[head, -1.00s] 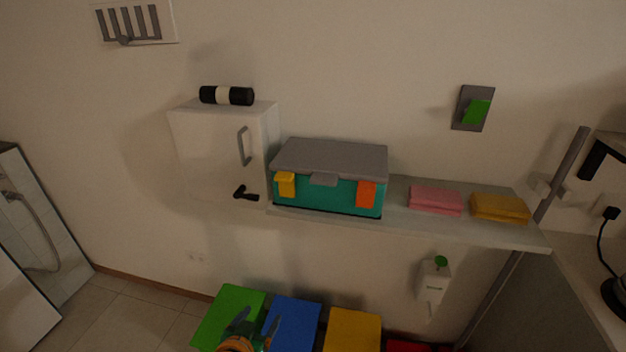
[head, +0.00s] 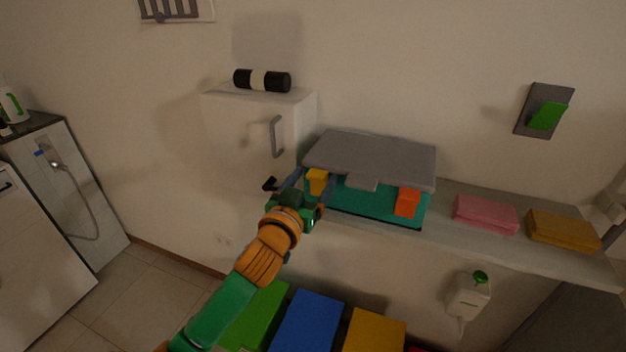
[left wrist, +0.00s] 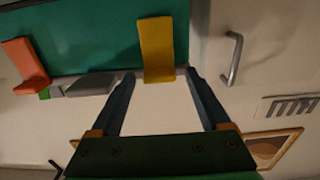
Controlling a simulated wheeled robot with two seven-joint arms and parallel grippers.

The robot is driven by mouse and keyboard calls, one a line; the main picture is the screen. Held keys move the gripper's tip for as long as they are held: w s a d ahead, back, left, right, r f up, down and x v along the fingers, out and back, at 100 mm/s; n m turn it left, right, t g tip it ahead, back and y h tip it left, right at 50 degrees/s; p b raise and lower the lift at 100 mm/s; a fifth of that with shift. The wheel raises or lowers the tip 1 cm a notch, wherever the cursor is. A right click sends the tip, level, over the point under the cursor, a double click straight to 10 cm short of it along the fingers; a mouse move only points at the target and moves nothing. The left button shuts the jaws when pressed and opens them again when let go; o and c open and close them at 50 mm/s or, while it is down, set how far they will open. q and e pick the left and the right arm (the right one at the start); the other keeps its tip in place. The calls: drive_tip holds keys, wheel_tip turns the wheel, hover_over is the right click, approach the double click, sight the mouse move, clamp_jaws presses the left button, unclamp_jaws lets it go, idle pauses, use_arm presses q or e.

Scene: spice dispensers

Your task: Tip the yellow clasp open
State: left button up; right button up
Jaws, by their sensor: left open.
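The teal box (head: 376,203) with a grey lid (head: 371,156) sits on the wall shelf, its lid down. The yellow clasp (head: 317,181) is at the left end of its front, partly hidden by my gripper. My left gripper (head: 309,179) is open and empty, with its fingers to either side of the clasp. In the left wrist view, the yellow clasp (left wrist: 155,47) is between and just beyond the fingertips (left wrist: 160,76); I cannot tell whether they touch it. An orange clasp (head: 407,202) is on the right of the front. My right gripper is not in view.
A white cabinet (head: 240,135) with a grey handle (head: 277,137) is close on the left, with a black-and-white cylinder (head: 262,80) on top. Pink cloth (head: 486,214) and mustard cloth (head: 563,231) lie on the shelf (head: 450,242) to the right. Coloured boxes stand below.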

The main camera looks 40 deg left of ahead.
use_arm(q)
drive_tip(key=shift+s+r, duration=0.1)
drive_tip(key=shift+s, duration=0.05)
clamp_jaws()
idle(1.3)
